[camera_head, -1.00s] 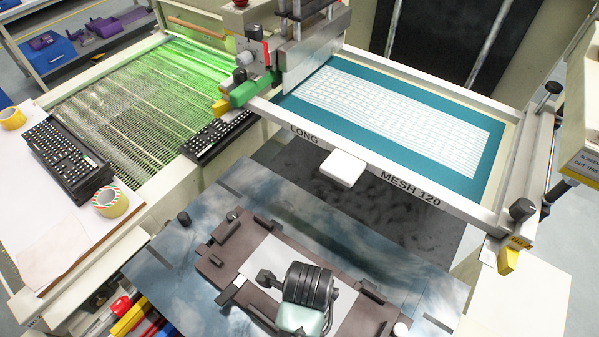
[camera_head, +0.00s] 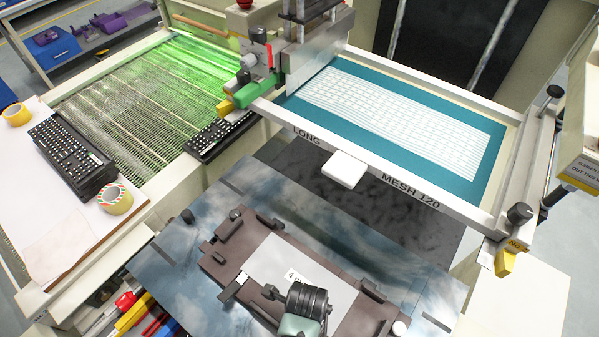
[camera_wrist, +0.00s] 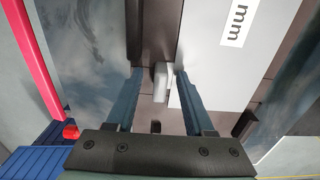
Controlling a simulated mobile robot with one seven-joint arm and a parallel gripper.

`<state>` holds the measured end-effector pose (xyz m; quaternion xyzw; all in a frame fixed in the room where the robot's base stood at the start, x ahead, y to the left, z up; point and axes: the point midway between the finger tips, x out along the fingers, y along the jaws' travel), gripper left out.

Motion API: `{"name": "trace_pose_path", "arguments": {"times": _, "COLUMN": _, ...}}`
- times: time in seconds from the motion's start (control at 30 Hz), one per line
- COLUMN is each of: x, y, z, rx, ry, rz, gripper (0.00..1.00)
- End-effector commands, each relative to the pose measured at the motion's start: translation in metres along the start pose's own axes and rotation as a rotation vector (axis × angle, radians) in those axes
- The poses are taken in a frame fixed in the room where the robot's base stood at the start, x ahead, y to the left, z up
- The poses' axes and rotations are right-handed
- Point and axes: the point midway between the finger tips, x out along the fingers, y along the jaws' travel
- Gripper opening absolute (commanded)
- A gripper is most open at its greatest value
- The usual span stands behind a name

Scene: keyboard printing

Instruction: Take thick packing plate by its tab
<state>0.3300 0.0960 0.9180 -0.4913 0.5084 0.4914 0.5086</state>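The thick packing plate (camera_head: 285,258) is a light grey sheet with a "4 mm" label, lying on the brown fixture (camera_head: 222,258). In the wrist view the plate (camera_wrist: 225,75) fills the upper right. Its small pale tab (camera_wrist: 161,80) sticks out at the plate's edge. My gripper (camera_wrist: 160,77) is open, with one finger on each side of the tab. Gaps show beside the tab, and the right finger is close to the plate's edge.
The blue printing table (camera_head: 170,255) surrounds the fixture, with dark guide blocks around the plate. The screen frame (camera_head: 385,178) stands above and behind. Red and yellow tools (camera_head: 135,315) lie at the lower left. A blue ridged bin (camera_wrist: 35,155) is at the wrist view's lower left.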

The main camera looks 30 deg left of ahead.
Motion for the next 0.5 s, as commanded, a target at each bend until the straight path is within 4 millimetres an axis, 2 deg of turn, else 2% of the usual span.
{"name": "trace_pose_path", "arguments": {"times": 0.03, "x": -0.0002, "y": -0.0001, "z": 0.0000, "rx": 0.000, "ry": 0.000, "rz": 0.000, "gripper": 0.42}}
{"name": "trace_pose_path", "arguments": {"times": 0.27, "x": -0.0004, "y": -0.0001, "z": 0.0000, "rx": 0.000, "ry": 0.000, "rz": 0.000, "gripper": 0.01}}
{"name": "trace_pose_path", "arguments": {"times": 0.5, "x": -0.0004, "y": -0.0001, "z": 0.0000, "rx": 0.000, "ry": 0.000, "rz": 0.000, "gripper": 0.00}}
